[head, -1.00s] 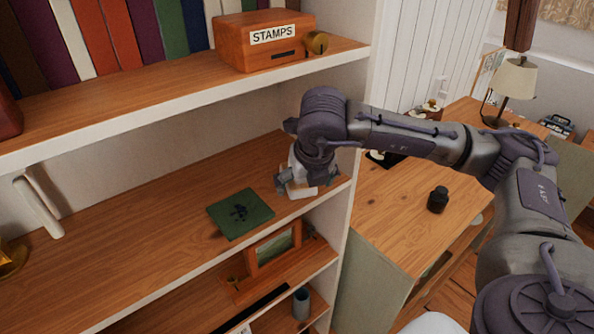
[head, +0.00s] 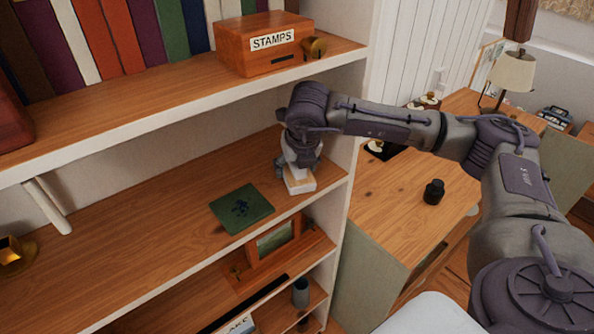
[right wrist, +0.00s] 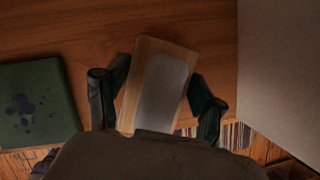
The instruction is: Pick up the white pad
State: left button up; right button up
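The white pad (head: 301,183) is a small pale block near the right end of the middle shelf. In the right wrist view the pad (right wrist: 162,85) shows wood-coloured sides and a pale grey top, slightly tilted. My right gripper (head: 290,172) is low over it, partly hiding it. In the right wrist view my right gripper (right wrist: 160,85) has one finger on each side of the pad, very near its edges. The fingers are apart; firm contact is not clear. My left gripper is out of view.
A dark green pad (head: 242,208) lies left of the white pad; bare shelf (head: 130,230) extends further left. The shelf's right side panel (head: 347,180) is close to my gripper. A stamps box (head: 265,45) stands on the shelf above. A framed picture (head: 275,242) stands below.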

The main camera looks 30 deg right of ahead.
jog(key=c, duration=0.8)
jog(key=shift+o, duration=0.2)
jog(key=shift+r, duration=0.1)
jog(key=shift+r+b, duration=0.5)
jog(key=shift+b, duration=0.1)
jog(key=s+a+b, duration=0.2)
jog(key=s+b, duration=0.2)
jog(key=s, duration=0.4)
jog(key=s+a+b, duration=0.3)
jog(key=s+b, duration=0.2)
jog(key=s, duration=0.4)
jog(key=shift+a+r, duration=0.15)
jog(key=shift+a, duration=0.15)
